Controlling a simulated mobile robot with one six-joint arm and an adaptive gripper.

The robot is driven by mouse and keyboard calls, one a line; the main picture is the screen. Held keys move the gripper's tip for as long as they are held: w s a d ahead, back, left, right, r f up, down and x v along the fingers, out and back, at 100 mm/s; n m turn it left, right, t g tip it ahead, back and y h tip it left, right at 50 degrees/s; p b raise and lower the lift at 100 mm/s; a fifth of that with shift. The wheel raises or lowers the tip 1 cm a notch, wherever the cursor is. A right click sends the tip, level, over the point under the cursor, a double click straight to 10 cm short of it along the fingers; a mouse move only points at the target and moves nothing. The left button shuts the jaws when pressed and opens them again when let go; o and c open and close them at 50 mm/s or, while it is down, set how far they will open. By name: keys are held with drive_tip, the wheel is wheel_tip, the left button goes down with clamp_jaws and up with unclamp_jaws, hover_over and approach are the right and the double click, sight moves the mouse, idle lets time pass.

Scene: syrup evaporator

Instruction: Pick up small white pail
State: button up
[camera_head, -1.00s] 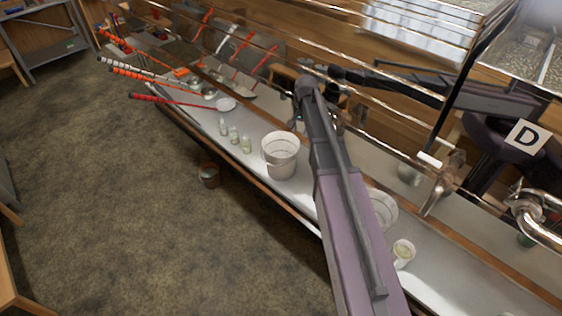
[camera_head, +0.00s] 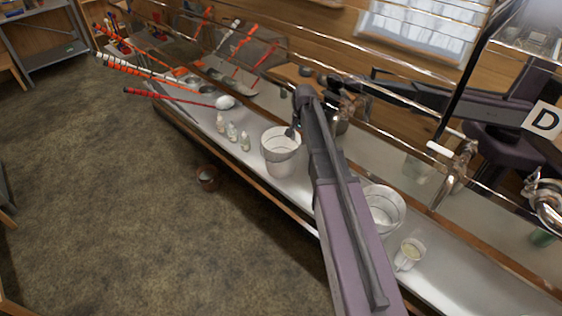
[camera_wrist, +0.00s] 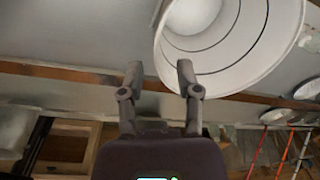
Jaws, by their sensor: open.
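A white pail (camera_head: 281,155) stands upright on the long pale counter, just left of my arm in the head view. In the wrist view this pail (camera_wrist: 235,50) shows large at the upper right, its open mouth and dark inner rings visible. A second white pail (camera_head: 385,205) stands to the right of my arm, partly hidden by it. My gripper (camera_wrist: 160,78) is open and empty. In the wrist view one finger overlaps the near pail's rim and the other is left of it; I cannot tell whether it touches. In the head view my gripper is mostly hidden.
Small bottles (camera_head: 232,134) and a white bowl (camera_head: 225,102) lie left of the pail. A mug (camera_head: 409,254) stands at the right. Metal rails (camera_head: 400,150) run behind the counter. A small brown bucket (camera_head: 207,178) is on the open floor.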

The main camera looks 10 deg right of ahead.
sight(296, 154)
drive_tip(key=shift+f, duration=0.5)
drive_tip(key=shift+b, duration=0.35)
drive_tip(key=shift+w+a+f+b, duration=0.1)
drive_tip(key=shift+w+f+b, duration=0.05)
drive_tip(key=shift+f+b, duration=1.15)
drive_tip(key=shift+w+a+f+b, duration=0.1)
drive_tip(key=shift+f+b, duration=1.1)
drive_tip(key=shift+f, duration=0.1)
drive_tip(key=shift+c, duration=0.2)
clamp_jaws()
